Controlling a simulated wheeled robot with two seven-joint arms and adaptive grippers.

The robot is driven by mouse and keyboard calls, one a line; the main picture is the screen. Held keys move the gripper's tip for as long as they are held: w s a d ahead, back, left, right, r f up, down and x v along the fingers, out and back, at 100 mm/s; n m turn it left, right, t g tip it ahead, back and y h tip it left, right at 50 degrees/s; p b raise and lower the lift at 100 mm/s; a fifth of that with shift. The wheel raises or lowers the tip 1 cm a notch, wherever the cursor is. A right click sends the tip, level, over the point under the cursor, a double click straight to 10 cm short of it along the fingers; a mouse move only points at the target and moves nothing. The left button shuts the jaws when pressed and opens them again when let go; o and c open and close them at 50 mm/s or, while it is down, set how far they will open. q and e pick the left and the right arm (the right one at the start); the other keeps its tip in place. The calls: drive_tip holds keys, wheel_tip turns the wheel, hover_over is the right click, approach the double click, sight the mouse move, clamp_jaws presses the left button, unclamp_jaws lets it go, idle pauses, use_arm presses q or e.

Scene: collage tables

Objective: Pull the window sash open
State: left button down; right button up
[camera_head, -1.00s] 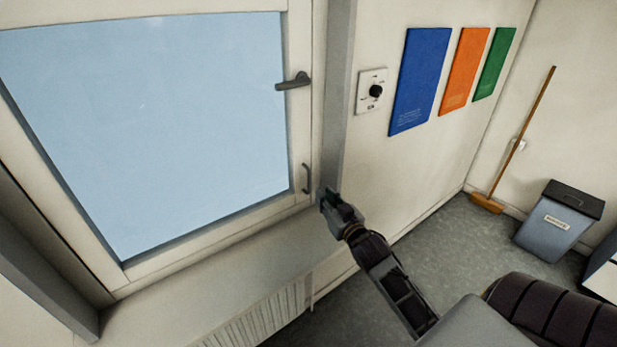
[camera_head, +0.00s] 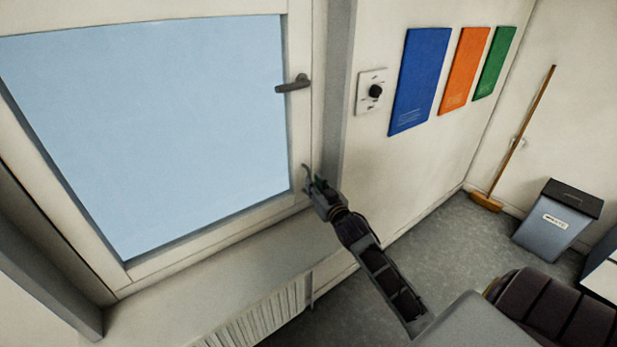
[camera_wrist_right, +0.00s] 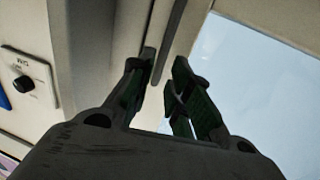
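The window sash (camera_head: 220,222) is a white frame around pale blue glass and looks closed in its surround. A grey lever handle (camera_head: 294,85) on its right side points horizontally left. A small dark pull handle (camera_head: 305,174) sits lower on the same side, partly hidden by my right gripper (camera_head: 312,185). In the wrist view, the right gripper (camera_wrist_right: 166,66) has its two fingers apart, with the dark bar of the pull handle (camera_wrist_right: 170,42) between their tips. The fingers do not look closed on it. My left gripper is not in view.
A sill (camera_head: 210,275) and a radiator (camera_head: 255,318) are below the window. A dial switch (camera_head: 372,92) and blue, orange and green panels hang on the wall at right. A broom (camera_head: 520,145) and a grey bin (camera_head: 553,225) stand farther right.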

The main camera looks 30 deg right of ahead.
drive_tip(key=shift+w+d+p, duration=0.15)
drive_tip(key=shift+w+p, duration=0.05)
drive_tip(key=shift+w, duration=1.05)
drive_tip(key=shift+w+d+p, duration=0.1)
drive_tip(key=shift+w+p, duration=0.1)
drive_tip(key=shift+w, duration=1)
clamp_jaws()
